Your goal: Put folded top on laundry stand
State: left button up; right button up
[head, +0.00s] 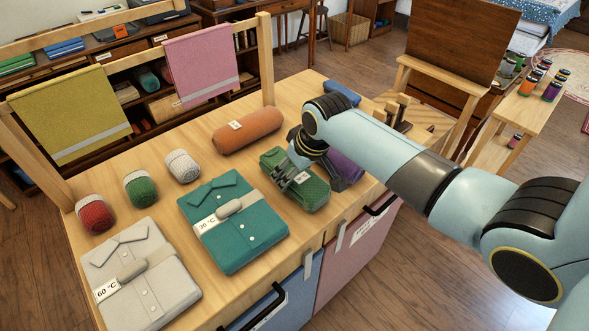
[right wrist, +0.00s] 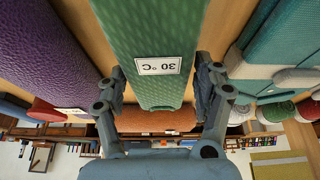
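A teal folded top (head: 232,220) with a 30 °C tag lies on the wooden stand top (head: 215,285). A light grey folded top (head: 141,275) with a 60 °C tag lies to its left. A green rolled textile (head: 312,192), also tagged 30 °C, lies right of the teal top. My right gripper (head: 310,172) is over this green roll. In the right wrist view its fingers (right wrist: 160,88) straddle the green roll (right wrist: 150,30), close to both sides; whether they press on it is unclear. The teal top (right wrist: 285,35) is at that view's right. My left gripper is not in view.
An orange roll (head: 248,131), a purple roll (head: 346,167), and red (head: 95,214), green (head: 140,189) and grey (head: 182,166) yarn rolls stand around. Yellow (head: 70,112) and pink (head: 200,67) towels hang on the back rail. A wooden stand with jars (head: 551,90) is at right.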

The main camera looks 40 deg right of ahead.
jog(key=o, duration=0.5)
jog(key=shift+c, duration=0.2)
jog(key=shift+s+r, duration=0.1)
jog(key=shift+r, duration=0.45)
jog(key=p+v, duration=0.1)
jog(key=v, duration=1)
jog(key=shift+r, duration=0.1)
